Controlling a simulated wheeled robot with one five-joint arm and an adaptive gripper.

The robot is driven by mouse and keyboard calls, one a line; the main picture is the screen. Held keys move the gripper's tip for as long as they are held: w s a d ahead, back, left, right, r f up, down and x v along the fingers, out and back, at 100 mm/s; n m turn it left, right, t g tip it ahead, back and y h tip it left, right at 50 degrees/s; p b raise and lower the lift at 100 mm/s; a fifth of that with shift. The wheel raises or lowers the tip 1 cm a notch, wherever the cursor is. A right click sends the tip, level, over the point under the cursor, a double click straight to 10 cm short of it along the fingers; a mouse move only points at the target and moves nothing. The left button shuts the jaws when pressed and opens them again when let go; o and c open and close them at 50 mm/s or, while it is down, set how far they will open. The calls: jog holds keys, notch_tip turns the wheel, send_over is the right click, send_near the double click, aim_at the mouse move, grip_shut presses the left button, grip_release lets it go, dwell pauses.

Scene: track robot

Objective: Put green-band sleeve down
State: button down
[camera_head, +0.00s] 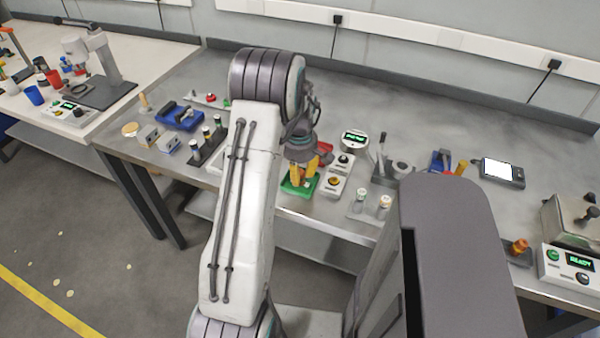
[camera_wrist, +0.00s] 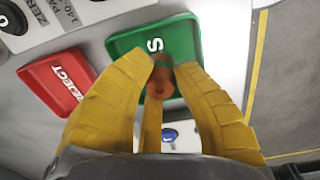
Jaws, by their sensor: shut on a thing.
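My gripper (camera_wrist: 168,72) has its yellow fingers closed around an orange-brown sleeve (camera_wrist: 160,84) with a green band near its far end. In the wrist view the sleeve is over the green tray (camera_wrist: 124,44), which has a white letter S showing. Fingers hide part of the tray and of the sleeve. I cannot tell whether the sleeve touches the tray floor. In the head view my gripper (camera_head: 303,173) points down over the green tray (camera_head: 289,188) near the bench's front edge; the sleeve is hard to make out there.
A red reject tray (camera_wrist: 58,86) lies beside the green one. A control box (camera_head: 338,175) and a round gauge with a green display (camera_head: 354,140) stand to the right. A dark rack (camera_head: 208,145) stands to the left.

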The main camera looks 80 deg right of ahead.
jog(key=shift+f, duration=0.15)
jog(key=c, duration=1.1)
grip_release()
